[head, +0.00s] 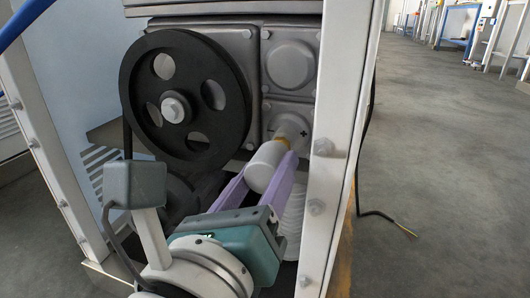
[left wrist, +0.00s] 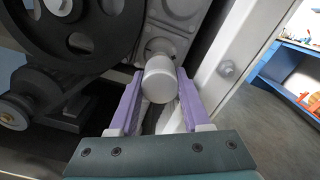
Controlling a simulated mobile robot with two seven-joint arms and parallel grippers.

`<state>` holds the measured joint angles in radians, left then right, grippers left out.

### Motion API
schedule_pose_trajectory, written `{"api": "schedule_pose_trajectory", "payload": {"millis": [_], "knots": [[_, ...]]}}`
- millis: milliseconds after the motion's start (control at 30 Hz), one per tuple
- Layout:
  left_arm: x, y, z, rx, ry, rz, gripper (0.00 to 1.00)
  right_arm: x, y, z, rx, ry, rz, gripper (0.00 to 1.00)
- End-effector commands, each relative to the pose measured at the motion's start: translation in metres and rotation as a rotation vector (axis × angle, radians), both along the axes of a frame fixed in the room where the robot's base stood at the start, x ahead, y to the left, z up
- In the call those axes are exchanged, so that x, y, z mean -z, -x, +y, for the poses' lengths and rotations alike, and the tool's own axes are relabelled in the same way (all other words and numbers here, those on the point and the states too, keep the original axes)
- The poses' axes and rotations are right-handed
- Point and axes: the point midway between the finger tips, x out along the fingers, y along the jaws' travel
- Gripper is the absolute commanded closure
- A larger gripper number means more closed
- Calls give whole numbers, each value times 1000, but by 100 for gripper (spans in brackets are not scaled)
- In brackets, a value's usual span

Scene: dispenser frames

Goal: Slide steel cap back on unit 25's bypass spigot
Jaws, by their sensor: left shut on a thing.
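The steel cap (head: 265,167) is a pale grey cylinder between the purple fingers of my left gripper (head: 265,178). The left gripper is shut on it. In the left wrist view the cap (left wrist: 159,80) sits between both fingertips (left wrist: 160,95), its closed end toward the camera. The bypass spigot (head: 291,130) juts from the grey housing, with a brass-coloured band (head: 283,142) showing at the cap's far end. The cap is in line with the spigot; how far it is over it I cannot tell. My right gripper is not in view.
A large black pulley wheel (head: 139,110) stands left of the spigot. A white frame post (head: 335,150) with bolts rises close on the right of the cap. A ribbed white hose (head: 290,222) hangs below. A loose black cable (head: 366,190) lies outside the post.

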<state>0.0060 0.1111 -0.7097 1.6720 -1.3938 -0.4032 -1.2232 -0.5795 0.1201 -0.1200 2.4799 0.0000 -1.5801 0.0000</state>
Motion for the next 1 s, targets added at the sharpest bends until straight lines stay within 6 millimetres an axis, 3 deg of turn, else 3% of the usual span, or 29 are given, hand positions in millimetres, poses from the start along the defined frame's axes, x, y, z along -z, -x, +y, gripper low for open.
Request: {"api": "schedule_pose_trajectory", "payload": {"millis": [1000], "knots": [[0,-6,-2,0,0,0,100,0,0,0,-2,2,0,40]]}}
